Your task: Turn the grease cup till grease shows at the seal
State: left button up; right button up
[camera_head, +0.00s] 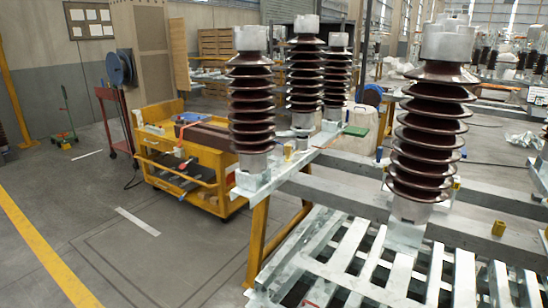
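Neither of my grippers is in view. I cannot pick out a grease cup or a seal for certain, and no grease can be made out. Brown ribbed insulators with grey metal caps stand upright on a metal frame, the nearest insulator (432,135) at right and another insulator (251,105) left of centre. A small yellow fitting (498,228) sits on a grey beam at right. Another small yellow fitting (288,151) is beside the left insulator. What these fittings are is too small to tell.
A slatted galvanised frame (372,262) fills the lower right. A yellow cart (222,176) stands behind it at left, near a dark red stand (115,122) with a blue reel (121,68). The floor at lower left is clear.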

aim_at(288, 147)
jog(key=z, duration=0.2)
jog(key=k, duration=0.4)
jog(key=u, duration=1.1)
jog(key=i, duration=4.9)
jog(key=z, duration=4.2)
jog(key=i, duration=0.55)
jog(key=z, duration=0.05)
